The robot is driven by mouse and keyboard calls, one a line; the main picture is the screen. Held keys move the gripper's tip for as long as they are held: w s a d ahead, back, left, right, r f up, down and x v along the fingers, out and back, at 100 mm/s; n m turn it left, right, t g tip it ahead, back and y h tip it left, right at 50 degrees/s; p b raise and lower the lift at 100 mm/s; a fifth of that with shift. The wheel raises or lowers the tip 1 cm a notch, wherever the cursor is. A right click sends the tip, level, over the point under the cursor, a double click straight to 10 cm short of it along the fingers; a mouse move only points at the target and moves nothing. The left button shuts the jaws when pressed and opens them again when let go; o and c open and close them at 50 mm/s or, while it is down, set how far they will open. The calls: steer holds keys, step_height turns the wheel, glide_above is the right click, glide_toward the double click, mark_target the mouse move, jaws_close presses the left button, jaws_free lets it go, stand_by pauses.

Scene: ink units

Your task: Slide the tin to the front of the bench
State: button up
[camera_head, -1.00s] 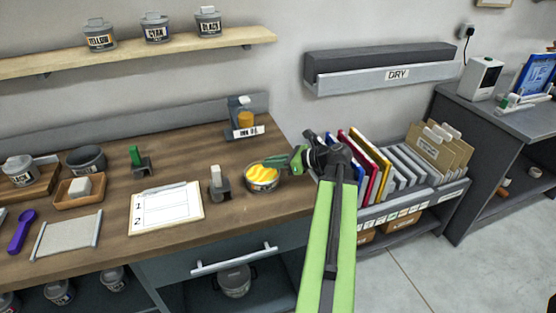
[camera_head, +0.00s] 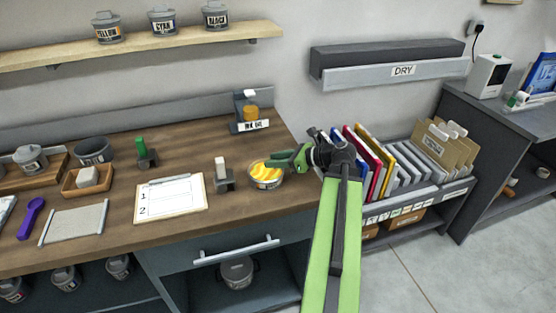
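An open round tin (camera_head: 265,182) of yellow ink sits upright on the wooden bench (camera_head: 110,240), near its right end and a little back from the front edge. My gripper (camera_head: 285,162), with green fingers, reaches in from the right at the tin's back right rim. Its fingertips overlap the rim in the picture, and I cannot tell whether they touch it. The fingers' opening is too small and blurred to make out.
A stamp-like block (camera_head: 222,178) stands just left of the tin. A clipboard (camera_head: 170,200) lies further left. A dispenser (camera_head: 248,112) stands behind. The bench in front of the tin is bare, with a drawer handle (camera_head: 237,250) below the edge.

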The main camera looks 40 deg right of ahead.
steer(key=shift+s+d+r, duration=0.15)
steer(key=shift+s+r, duration=0.05)
steer(key=shift+s, duration=0.05)
steer(key=p+v, duration=0.6)
steer(key=v, duration=1)
steer(key=shift+s+d+p, duration=0.2)
steer(key=shift+s+p, duration=0.1)
steer(key=shift+s, duration=0.05)
